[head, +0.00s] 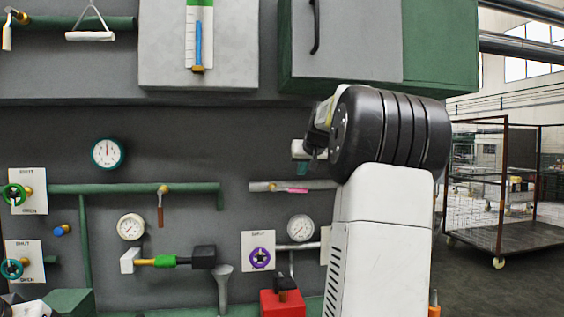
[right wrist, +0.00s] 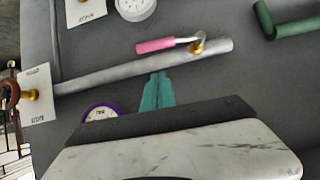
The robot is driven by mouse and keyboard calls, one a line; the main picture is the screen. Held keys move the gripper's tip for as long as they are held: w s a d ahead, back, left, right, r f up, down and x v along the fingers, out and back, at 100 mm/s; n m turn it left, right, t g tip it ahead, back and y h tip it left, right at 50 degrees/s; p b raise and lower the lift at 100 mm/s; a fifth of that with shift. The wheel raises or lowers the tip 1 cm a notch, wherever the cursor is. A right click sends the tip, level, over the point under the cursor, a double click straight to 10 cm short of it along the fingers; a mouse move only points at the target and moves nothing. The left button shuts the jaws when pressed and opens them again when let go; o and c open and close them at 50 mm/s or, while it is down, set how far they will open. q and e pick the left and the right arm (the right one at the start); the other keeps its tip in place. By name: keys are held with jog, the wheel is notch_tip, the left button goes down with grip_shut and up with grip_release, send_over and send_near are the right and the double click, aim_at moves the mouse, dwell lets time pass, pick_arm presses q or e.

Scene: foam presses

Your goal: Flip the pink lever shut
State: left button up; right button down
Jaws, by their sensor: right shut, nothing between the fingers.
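The pink lever (head: 297,190) is on a grey horizontal pipe (head: 258,187) on the dark wall panel, left of my right arm. Its handle lies nearly along the pipe. In the right wrist view the pink lever (right wrist: 155,45) joins a brass pivot (right wrist: 197,46) near the pipe's free end; this view is turned about. My right gripper's teal fingers (right wrist: 157,90) are together and empty. They appear over the pipe's edge, apart from the pink handle in the picture; contact with the pipe cannot be told. In the head view the fingers are mostly hidden. My left gripper is not seen.
A gauge (head: 300,227), a purple knob (head: 262,257) and a red box (head: 283,303) are below the pipe. A green cabinet (head: 440,40) juts out above. An orange-brown lever (head: 160,215) hangs from the green pipe to the left. A wire cart (head: 495,230) stands far right.

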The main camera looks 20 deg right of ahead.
aim_at(301, 191)
jog(key=shift+w+f, duration=0.3)
jog(key=shift+f, duration=0.75)
jog(key=shift+w+f, duration=0.25)
jog(key=shift+f, duration=0.8)
jog(key=shift+d, duration=0.1)
jog(key=shift+s+d+f+m+t+y, duration=0.1)
jog(key=shift+d+f+m+t+y, duration=0.05)
jog(key=shift+f+m+y, duration=0.45)
jog(key=shift+d+f+m+t+y, duration=0.15)
jog(key=shift+f+m+y, duration=0.2)
jog(key=shift+f, duration=0.3)
jog(key=w+a+f+m+t+y, duration=0.1)
jog(key=a+f+m+t+y, duration=0.3)
jog(key=f+m, duration=0.4)
jog(key=shift+w+a+f+t+y, duration=0.15)
jog(key=shift+a+f+t+y, duration=0.2)
jog(key=shift+a+y, duration=0.7)
jog(key=shift+d, duration=0.15)
